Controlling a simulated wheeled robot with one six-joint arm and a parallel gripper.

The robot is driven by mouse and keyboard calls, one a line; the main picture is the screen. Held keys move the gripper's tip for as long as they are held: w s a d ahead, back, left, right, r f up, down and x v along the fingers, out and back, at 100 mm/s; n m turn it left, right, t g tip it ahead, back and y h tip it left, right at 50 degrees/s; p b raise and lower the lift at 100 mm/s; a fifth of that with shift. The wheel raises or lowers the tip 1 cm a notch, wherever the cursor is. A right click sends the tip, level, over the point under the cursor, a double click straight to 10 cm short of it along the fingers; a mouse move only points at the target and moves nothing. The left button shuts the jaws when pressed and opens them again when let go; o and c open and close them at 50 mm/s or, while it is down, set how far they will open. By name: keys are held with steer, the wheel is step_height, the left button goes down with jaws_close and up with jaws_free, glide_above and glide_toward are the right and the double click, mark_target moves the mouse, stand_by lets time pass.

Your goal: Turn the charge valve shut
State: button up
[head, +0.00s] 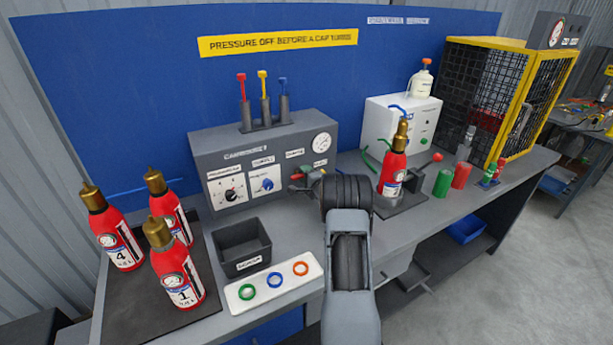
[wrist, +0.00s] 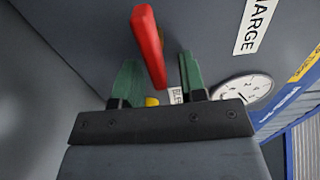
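The charge valve's red lever (wrist: 148,45) sticks out from the grey console in the wrist view, near a label partly reading "CHARGE" (wrist: 258,25). In the head view it is a small red spot (head: 304,170) on the console's front, partly hidden by my arm. My gripper (wrist: 158,80) is open, its two green fingers apart. The lever's lower end shows between the fingers, with a gap visible on the right; contact on the left cannot be told. In the head view my gripper (head: 301,179) is small beside the console front.
The grey console (head: 265,150) has knobs and a round gauge (head: 321,143). A black bin (head: 243,245) and a white tray with coloured rings (head: 240,300) lie in front. Red extinguishers (head: 177,280) stand left; another (head: 393,170) stands right of my arm.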

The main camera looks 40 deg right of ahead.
steer(key=shift+s, duration=0.1)
steer(key=s+a+b, duration=0.1)
steer(key=s+b, duration=0.1)
steer(key=s, duration=1.1)
steer(key=shift+s+a, duration=0.3)
steer(key=shift+a, duration=0.1)
